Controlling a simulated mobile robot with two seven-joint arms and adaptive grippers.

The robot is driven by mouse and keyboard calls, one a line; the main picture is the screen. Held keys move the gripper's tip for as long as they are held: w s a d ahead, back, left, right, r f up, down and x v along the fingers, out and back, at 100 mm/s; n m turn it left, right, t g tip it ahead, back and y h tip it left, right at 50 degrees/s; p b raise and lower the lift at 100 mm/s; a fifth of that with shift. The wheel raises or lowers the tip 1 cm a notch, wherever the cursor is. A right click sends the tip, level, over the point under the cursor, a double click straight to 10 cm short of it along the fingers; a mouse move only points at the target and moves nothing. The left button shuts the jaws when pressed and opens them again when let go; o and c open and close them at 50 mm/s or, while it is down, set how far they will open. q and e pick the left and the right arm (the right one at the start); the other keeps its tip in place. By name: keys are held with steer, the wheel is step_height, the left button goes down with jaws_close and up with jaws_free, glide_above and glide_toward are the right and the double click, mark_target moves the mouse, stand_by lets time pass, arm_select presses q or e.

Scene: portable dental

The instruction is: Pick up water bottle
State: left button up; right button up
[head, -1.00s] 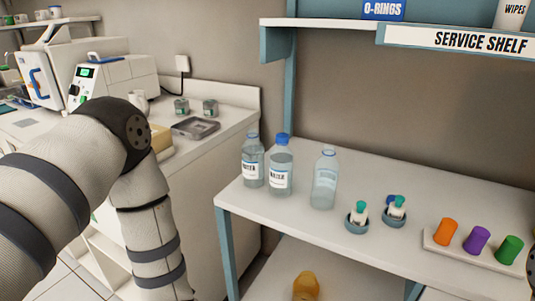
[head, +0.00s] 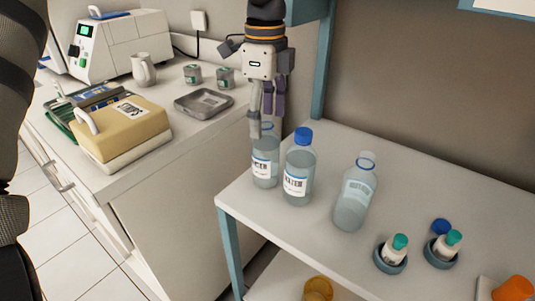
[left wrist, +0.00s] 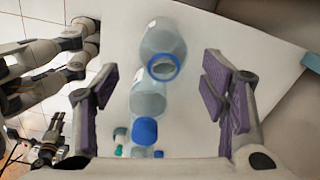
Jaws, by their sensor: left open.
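Three clear bottles stand in a row on the white shelf: a left one (head: 265,165) with a white label, a middle one (head: 299,172) with a blue cap and a label, and a right one (head: 356,195) with a blue ring at its neck. My left gripper (head: 266,118) points down at the left bottle's top, partly hiding it. In the left wrist view, its purple-padded fingers (left wrist: 165,98) are spread wide. A bottle with an open blue-ringed neck (left wrist: 162,42) and a blue cap (left wrist: 145,130) show between them. A dark jointed part at lower left there may be my right gripper.
Small teal-capped bottles (head: 397,246) in round holders stand right of the bottles, with an orange item (head: 514,289) beyond. A blue shelf post (head: 323,70) rises behind. The counter at left holds a grey tray (head: 204,103) and a tan-lidded box (head: 122,128).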

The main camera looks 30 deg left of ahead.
mark_target(265, 139)
arm_select(q)
steer(key=f, duration=0.6)
steer(key=shift+w+a, duration=0.1)
steer(key=shift+a, duration=0.1)
steer(key=shift+r, duration=0.1)
steer(key=c, duration=1.5)
